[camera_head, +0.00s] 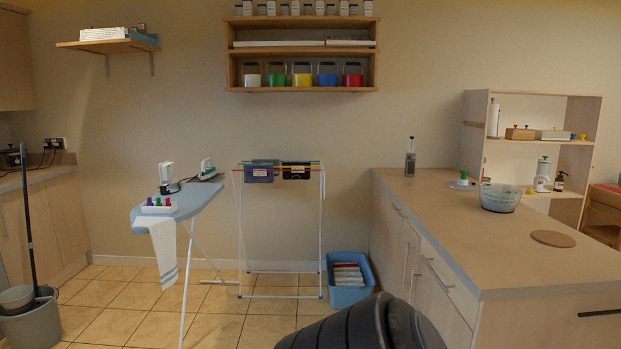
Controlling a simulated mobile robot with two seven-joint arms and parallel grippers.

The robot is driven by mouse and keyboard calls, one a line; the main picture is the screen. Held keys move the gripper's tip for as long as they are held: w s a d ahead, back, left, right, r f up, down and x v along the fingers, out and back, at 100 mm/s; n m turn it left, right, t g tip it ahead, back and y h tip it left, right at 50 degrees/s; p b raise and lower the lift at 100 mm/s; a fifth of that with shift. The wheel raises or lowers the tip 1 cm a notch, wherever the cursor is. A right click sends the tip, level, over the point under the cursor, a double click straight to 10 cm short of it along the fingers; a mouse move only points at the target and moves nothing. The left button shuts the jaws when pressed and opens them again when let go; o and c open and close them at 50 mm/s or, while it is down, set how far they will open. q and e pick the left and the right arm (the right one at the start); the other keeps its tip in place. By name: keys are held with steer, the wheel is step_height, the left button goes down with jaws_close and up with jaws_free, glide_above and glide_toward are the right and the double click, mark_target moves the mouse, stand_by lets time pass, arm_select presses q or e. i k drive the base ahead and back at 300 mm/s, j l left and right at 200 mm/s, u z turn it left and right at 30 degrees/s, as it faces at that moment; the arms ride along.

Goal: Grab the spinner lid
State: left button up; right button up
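A pale blue-grey disc with a green and white knob-like top (462,183) lies flat near the back of the wooden counter; it looks like the spinner lid, though it is small in this view. A clear, tinted spinner bowl (500,198) stands in front of it to the right, apart from it, and its top looks open. Neither of my grippers is in view.
The counter (440,215) is mostly clear. A round cork mat (553,238) lies at its right, and a dark-topped bottle (410,158) stands at its back left. A blue crate (350,292), drying rack (281,220) and ironing board (190,205) stand left of it.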

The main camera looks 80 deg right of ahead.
mark_target(463, 185)
steer(key=z, duration=3.5)
steer(key=i+l+z, duration=0.3)
steer(key=i+z, duration=0.25)
steer(key=i+l+z, duration=0.15)
steer(key=i+z, duration=0.2)
steer(key=i+l+z, duration=0.1)
steer(key=i+z, duration=0.15)
steer(key=z, duration=0.15)
steer(key=i+z, duration=0.85)
steer(key=i, duration=0.8)
steer(key=i+u, duration=0.2)
steer(key=i, duration=0.45)
steer(key=i+l+u, duration=0.2)
steer(key=i, duration=0.5)
steer(key=i+j+u, duration=0.1)
steer(key=i+u, duration=0.5)
steer(key=u, duration=0.15)
steer(key=i+u, duration=0.35)
